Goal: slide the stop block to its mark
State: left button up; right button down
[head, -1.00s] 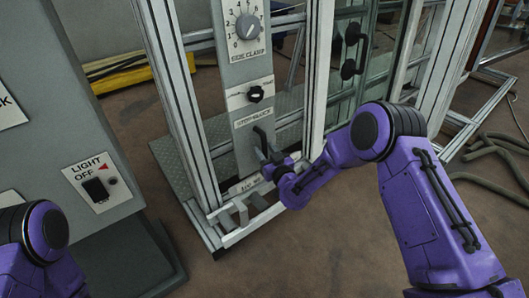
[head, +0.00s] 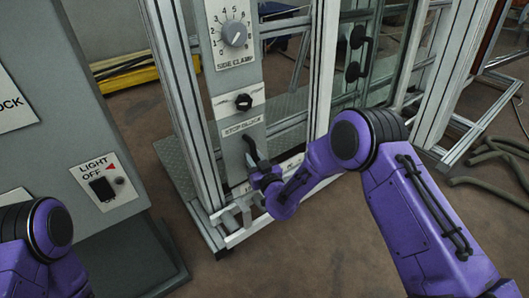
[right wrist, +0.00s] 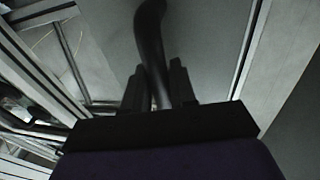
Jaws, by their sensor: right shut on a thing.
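A curved black handle (head: 250,146) stands out from the grey panel, below the label STOP BLOCK (head: 243,123). My right gripper (head: 260,170) is shut on this handle, low on the panel. In the right wrist view the handle (right wrist: 150,40) rises from between the two dark fingers (right wrist: 156,92) and bends near its top. The block behind the handle and its mark are hidden or too small to make out. My left gripper is out of view; only part of my left arm shows at the lower left.
Metal frame posts (head: 321,70) stand on both sides. A grey cabinet with a LIGHT switch (head: 102,188) is at the left. Hoses (head: 490,150) lie on the right floor.

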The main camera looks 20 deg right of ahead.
jog(key=shift+w+d+h, duration=0.15)
jog(key=shift+d+h, duration=0.15)
jog(key=shift+d, duration=0.15)
jog(key=c, duration=1.1)
grip_release()
jog(key=shift+o, duration=0.2)
jog(key=shift+s, duration=0.2)
jog(key=s+d+p, duration=0.1)
jog(key=s, duration=0.9)
jog(key=shift+d, duration=0.25)
